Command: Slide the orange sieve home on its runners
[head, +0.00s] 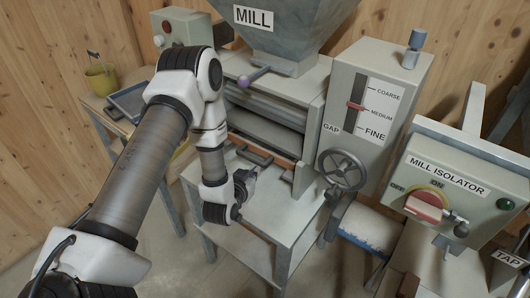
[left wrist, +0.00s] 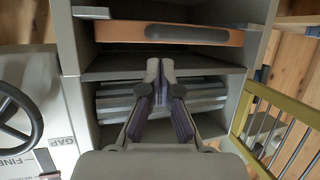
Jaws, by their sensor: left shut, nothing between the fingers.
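The orange sieve (left wrist: 115,31) lies across the lower opening of the mill in the left wrist view, between the side walls. A dark handle (left wrist: 185,33) is on its front. In the head view only a thin orange strip of it (head: 288,164) shows, partly behind my left arm. A pale runner end (left wrist: 90,12) shows at one side. My left gripper (left wrist: 160,68) is shut and empty. In the head view the gripper (head: 238,210) is low in front of the mill. My right gripper is out of view.
The handwheel (head: 342,170) and gap panel (head: 372,100) stand right of the opening. The mill isolator box (head: 445,175) is farther right. A side table with a yellow pot (head: 101,77) is at the left. The stand top (head: 285,205) is bare below the opening.

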